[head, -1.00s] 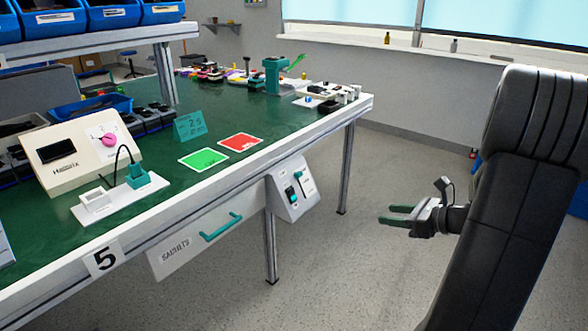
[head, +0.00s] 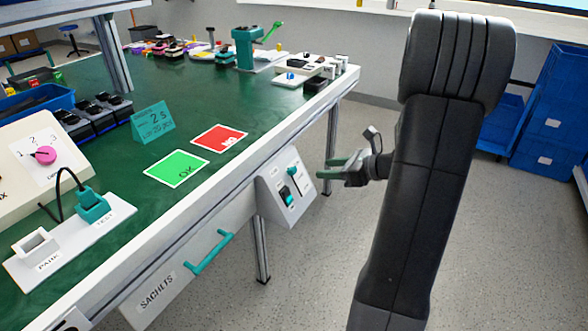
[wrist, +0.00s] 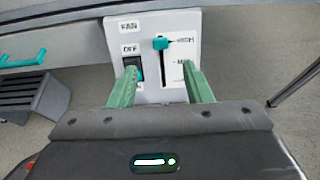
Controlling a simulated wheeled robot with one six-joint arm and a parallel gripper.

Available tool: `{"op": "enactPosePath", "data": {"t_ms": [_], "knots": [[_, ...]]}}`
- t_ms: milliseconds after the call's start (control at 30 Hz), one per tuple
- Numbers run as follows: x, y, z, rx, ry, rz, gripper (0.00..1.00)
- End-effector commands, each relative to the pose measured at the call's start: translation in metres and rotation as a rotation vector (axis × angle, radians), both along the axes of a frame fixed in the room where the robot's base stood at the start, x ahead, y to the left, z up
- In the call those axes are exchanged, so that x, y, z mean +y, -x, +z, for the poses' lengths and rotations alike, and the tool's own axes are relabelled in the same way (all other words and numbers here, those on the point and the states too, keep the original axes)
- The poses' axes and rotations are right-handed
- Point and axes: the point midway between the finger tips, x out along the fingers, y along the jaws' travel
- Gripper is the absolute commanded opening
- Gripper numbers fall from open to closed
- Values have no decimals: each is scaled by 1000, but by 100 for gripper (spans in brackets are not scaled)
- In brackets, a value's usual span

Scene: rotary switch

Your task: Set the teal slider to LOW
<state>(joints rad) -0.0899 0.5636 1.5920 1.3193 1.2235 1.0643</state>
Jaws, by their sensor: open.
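The teal slider (wrist: 160,43) sits near the top of its vertical slot, level with the HIGH mark, on the white fan panel (wrist: 183,22). In the head view the panel (head: 268,205) hangs below the bench's front edge, with the slider (head: 293,171) at its upper right. A black rocker switch with a teal part (wrist: 133,66) is left of the slot, marked OFF above. My gripper (wrist: 160,88) is open and empty, its green fingers pointing at the panel, apart from the slider. The lower marks are partly hidden by the right finger. My gripper (head: 328,168) is right of the panel in the head view.
A drawer labelled SACHETS (head: 157,292) with a teal handle (head: 210,252) is left of the panel. A bench leg (head: 331,145) stands behind my gripper. The green bench top (head: 110,135) holds cards and devices. The floor on the right is mostly clear.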

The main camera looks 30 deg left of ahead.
Motion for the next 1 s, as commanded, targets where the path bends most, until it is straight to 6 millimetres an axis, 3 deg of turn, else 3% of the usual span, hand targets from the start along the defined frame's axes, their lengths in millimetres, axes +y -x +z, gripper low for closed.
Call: {"op": "enactPosePath", "data": {"t_ms": [300, 500, 933, 1000], "knots": [[64, -4, -30, 0, 0, 4, 45], [91, -7, -39, 0, -1, 2, 45], [101, -8, -42, 0, 0, 0, 45], [101, -8, -42, -1, 0, 0, 36]]}}
